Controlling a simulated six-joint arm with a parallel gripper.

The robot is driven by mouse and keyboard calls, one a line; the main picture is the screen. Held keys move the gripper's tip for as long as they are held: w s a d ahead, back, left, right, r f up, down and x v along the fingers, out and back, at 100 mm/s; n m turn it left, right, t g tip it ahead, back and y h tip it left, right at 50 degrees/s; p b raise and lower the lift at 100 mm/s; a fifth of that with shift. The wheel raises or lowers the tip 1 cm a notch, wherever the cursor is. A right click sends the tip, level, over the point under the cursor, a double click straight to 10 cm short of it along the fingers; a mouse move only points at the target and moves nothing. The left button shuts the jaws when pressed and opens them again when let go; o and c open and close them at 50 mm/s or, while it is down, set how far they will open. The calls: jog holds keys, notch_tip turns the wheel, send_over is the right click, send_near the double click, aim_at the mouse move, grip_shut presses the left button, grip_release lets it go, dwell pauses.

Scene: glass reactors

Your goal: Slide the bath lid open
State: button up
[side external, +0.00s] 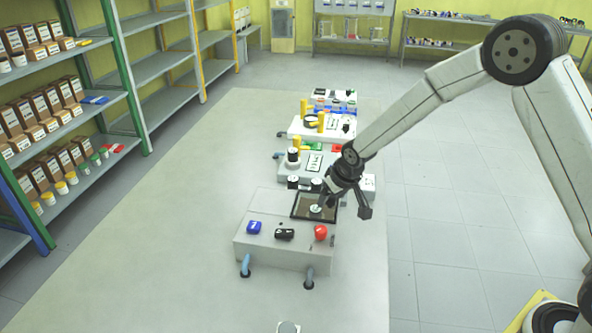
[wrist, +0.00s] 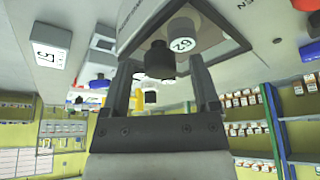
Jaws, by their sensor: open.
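The bath is a grey box (side external: 260,252). On its top is a dark-framed square pane (side external: 302,200), which looks like the lid, with a pale round piece (side external: 316,209) on or under it. In the wrist view the pane's dark frame (wrist: 228,22) crosses the top. A white labelled cylinder (wrist: 181,36) and a black knob-like cylinder (wrist: 160,58) show near my fingertips. My gripper (side external: 343,207) is open over the lid's right edge, fingers apart and empty; it also shows in the wrist view (wrist: 165,75). I cannot tell whether a finger touches the lid.
More grey units (side external: 318,162) stand close behind. Shelves (side external: 70,105) line the left. The floor left of the bath is clear.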

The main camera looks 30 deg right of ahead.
jog(key=shift+f, duration=0.1)
grip_shut()
dwell(1.4)
